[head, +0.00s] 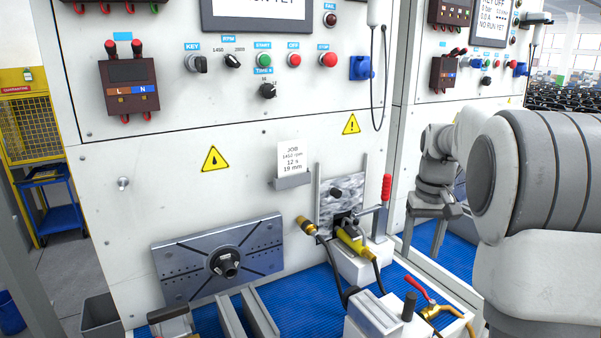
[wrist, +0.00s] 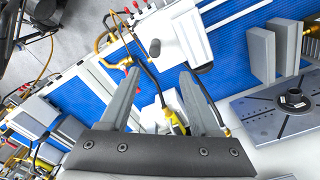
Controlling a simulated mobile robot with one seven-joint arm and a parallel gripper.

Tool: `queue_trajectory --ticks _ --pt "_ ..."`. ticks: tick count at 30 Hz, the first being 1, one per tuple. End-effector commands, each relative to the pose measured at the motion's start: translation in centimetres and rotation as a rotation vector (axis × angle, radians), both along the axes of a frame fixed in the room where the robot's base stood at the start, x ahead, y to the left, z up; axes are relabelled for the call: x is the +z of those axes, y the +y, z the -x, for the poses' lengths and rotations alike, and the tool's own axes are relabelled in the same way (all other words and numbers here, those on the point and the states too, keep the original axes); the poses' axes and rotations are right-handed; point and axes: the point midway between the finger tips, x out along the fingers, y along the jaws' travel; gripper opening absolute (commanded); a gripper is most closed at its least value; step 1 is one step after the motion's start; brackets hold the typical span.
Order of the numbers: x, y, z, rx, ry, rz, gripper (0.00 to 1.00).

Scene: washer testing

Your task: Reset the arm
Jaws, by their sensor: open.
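My gripper (wrist: 158,97) shows in the wrist view with its two grey fingers spread apart and nothing between them. Beyond the fingers are the blue mat (wrist: 222,66) and a yellow connector (wrist: 174,120) with a dark cable. My arm (head: 545,185) fills the right side of the head view, with its large grey and white links close to the camera. My gripper's fingertips cannot be made out in the head view. The same yellow connector (head: 351,241) sits at the clamp fixture on the test bench in the head view.
The white bench panel (head: 130,170) carries knobs, buttons and a job card (head: 292,158). A slotted plate (head: 190,263) with a central hub projects low on it. A red-handled clamp (head: 386,190), a brass-ended hose (head: 306,226) and a red-levered valve (head: 418,288) crowd the lower right.

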Motion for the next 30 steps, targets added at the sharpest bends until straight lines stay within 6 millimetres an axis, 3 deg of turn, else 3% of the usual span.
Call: queue_trajectory --ticks 6,13,18,24,30 --pt "4.1 4.4 5.0 0.027 -0.101 0.009 0.63" --pt "6.1 8.4 11.0 0.057 -0.203 0.016 0.63" --pt "6.4 10.8 15.6 0.081 -0.279 0.020 0.63" --pt "5.3 13.0 20.7 0.107 -0.366 0.025 0.63" --pt "3.6 14.1 24.1 0.126 -0.425 0.028 0.63"
